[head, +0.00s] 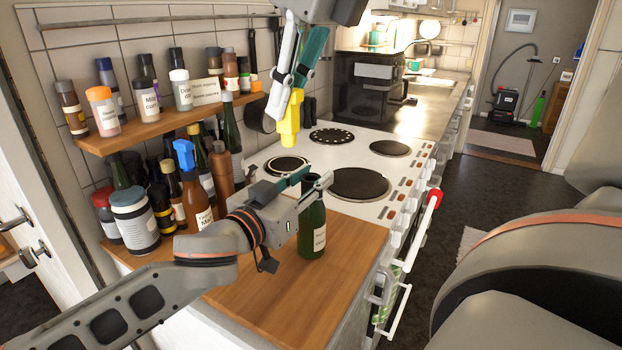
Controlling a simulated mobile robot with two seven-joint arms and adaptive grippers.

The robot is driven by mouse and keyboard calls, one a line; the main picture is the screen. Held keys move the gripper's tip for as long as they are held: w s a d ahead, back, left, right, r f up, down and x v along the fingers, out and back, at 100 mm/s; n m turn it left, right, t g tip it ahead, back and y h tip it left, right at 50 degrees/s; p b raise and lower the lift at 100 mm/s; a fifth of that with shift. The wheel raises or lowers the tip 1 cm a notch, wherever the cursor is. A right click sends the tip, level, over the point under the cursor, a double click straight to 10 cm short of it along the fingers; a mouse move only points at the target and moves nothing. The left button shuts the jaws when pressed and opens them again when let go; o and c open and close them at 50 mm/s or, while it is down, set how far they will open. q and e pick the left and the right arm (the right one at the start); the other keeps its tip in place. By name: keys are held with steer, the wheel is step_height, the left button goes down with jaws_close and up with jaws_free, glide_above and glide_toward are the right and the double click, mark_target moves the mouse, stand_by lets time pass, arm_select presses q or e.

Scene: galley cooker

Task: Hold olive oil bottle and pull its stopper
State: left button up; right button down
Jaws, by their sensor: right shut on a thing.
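My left gripper (320,179) is at the bottle's upper part, with one finger on the near side and the other behind. Whether these fingers press on the glass is unclear. My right gripper (291,103) is above the bottle and slightly left, pointing down. It is shut on a yellow stopper (289,130), which is clear of the bottle. The bottle's mouth is partly hidden by the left fingers.
The wooden worktop (290,292) is clear in front of the bottle. Several bottles and jars, one with a blue stopper (185,155), crowd the left, below a wooden spice shelf (160,128). The white cooker (329,158) lies behind, with a red knob (435,198) at its front.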

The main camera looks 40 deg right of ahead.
arm_select(q)
steer(key=shift+o, duration=0.9)
steer(key=shift+a, duration=0.1)
steer(key=v, duration=1.2)
steer(key=shift+s, duration=0.1)
